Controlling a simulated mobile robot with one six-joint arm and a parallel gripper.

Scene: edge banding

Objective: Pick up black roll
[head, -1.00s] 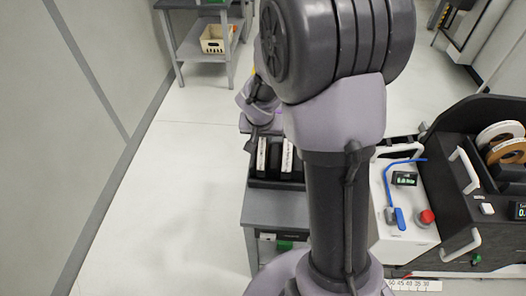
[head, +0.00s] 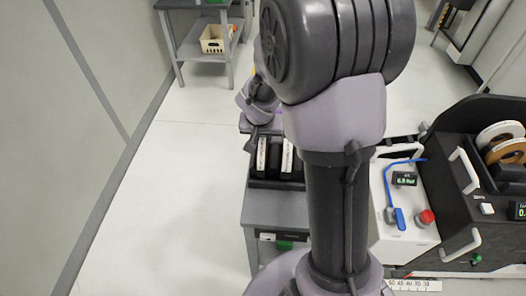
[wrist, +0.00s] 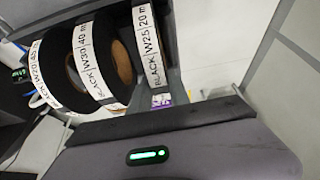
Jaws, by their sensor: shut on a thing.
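In the wrist view, a black roll with the white label "BLACK W25 20 m" (wrist: 151,42) is at the top centre, edge-on, between the grey fingers of my gripper (wrist: 165,78). The gripper is shut on this roll. Two more black rolls, labelled W30 40 m (wrist: 88,62) and W20 45 m (wrist: 45,78), stand to its left. In the head view, two black rolls with white labels (head: 262,155) (head: 287,157) stand upright in a dark holder (head: 276,184). My arm hides part of the holder there, and the fingertips are not clear.
The holder sits on a grey cart (head: 275,208). Right of my arm is a white unit (head: 405,215) with a blue handle and red knob, and a black machine (head: 470,200) with coloured rolls. A shelf with a cream basket (head: 212,40) stands behind. The left floor is clear.

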